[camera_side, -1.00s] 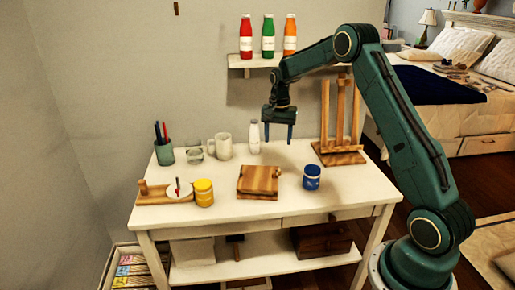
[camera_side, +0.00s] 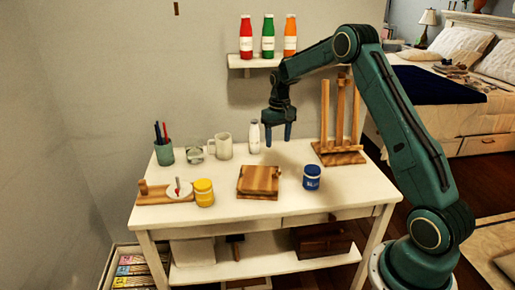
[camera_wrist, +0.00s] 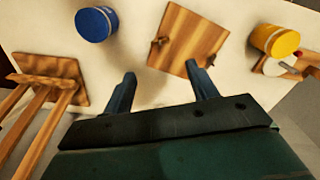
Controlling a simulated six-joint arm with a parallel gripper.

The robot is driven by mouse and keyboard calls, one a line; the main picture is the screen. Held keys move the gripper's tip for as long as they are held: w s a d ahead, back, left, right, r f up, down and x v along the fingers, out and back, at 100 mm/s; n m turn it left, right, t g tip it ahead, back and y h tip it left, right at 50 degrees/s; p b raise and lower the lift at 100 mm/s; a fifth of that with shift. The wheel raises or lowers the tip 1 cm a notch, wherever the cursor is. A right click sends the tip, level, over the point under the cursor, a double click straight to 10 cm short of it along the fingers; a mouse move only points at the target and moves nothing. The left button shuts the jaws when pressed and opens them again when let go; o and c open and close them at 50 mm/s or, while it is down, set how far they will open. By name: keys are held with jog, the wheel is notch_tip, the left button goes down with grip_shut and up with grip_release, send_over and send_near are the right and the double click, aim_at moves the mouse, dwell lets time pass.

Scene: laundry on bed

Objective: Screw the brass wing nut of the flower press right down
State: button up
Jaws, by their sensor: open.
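The flower press (camera_side: 258,182) is a square, striped wooden block lying flat near the middle of the white table. In the wrist view the press (camera_wrist: 188,38) shows two small brownish pieces, one near its left edge (camera_wrist: 159,43) and one near its right edge (camera_wrist: 211,60). They look like wing nuts, but their threads and height cannot be made out. My gripper (camera_side: 278,140) hangs above the table behind the press, fingers pointing down. It is open and empty, and its two fingers also show in the wrist view (camera_wrist: 163,76), apart from the press.
A blue jar (camera_side: 312,177) stands right of the press, a yellow jar (camera_side: 204,193) to the left. A mug (camera_side: 223,146), a white bottle (camera_side: 254,137) and a pen cup (camera_side: 165,154) stand behind. A wooden easel-like stand (camera_side: 340,150) is at back right. Table in front is clear.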

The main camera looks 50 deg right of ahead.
aim_at(276, 174)
notch_tip(276, 174, down, 14)
jog(key=shift+r, duration=0.2)
dwell(0.5)
jog(key=c, duration=1)
